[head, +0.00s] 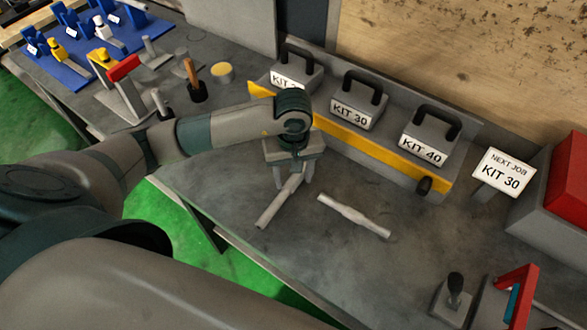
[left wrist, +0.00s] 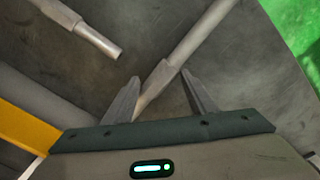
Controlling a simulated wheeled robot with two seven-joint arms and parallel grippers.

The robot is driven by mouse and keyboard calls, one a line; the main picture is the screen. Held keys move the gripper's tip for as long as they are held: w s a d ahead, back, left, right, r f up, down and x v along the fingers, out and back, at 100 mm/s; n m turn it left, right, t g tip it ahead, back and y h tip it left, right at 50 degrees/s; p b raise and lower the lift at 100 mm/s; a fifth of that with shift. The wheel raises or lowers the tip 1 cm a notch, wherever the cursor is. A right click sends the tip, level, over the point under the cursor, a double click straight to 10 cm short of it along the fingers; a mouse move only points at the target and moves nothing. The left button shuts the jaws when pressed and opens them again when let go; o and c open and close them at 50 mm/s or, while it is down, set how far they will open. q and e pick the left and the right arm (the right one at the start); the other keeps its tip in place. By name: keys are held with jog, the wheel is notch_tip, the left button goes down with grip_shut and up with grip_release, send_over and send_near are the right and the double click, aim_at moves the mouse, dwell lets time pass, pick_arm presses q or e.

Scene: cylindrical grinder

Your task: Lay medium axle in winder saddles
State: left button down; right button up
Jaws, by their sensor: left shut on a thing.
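My left gripper (head: 294,174) points down over the bench and is shut on a light grey stepped axle (head: 274,206). The axle slants toward the bench's front edge; whether it touches the bench I cannot tell. In the left wrist view the same axle (left wrist: 200,40) runs between the two fingers (left wrist: 160,96). A second grey axle (head: 355,216), thicker in its middle, lies on the bench to the right; its end also shows in the left wrist view (left wrist: 85,25). I cannot tell their sizes by label. No winder saddles can be identified for certain. My right gripper is out of view.
Weighted boxes with black handles, labelled KIT 30 (head: 352,112) and KIT 40 (head: 424,150), stand behind a yellow-edged ledge. A NEXT JOB KIT 30 sign (head: 503,172) stands right. Blue fixtures (head: 70,50) and a red-topped stand (head: 124,80) are at left.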

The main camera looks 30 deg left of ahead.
pick_arm(q)
jog(key=shift+f, duration=0.8)
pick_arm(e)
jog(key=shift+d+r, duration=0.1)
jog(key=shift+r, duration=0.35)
pick_arm(q)
jog(key=shift+f, duration=0.15)
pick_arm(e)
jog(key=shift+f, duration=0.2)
pick_arm(q)
jog(key=c, duration=0.7)
grip_release()
jog(key=shift+c, duration=0.2)
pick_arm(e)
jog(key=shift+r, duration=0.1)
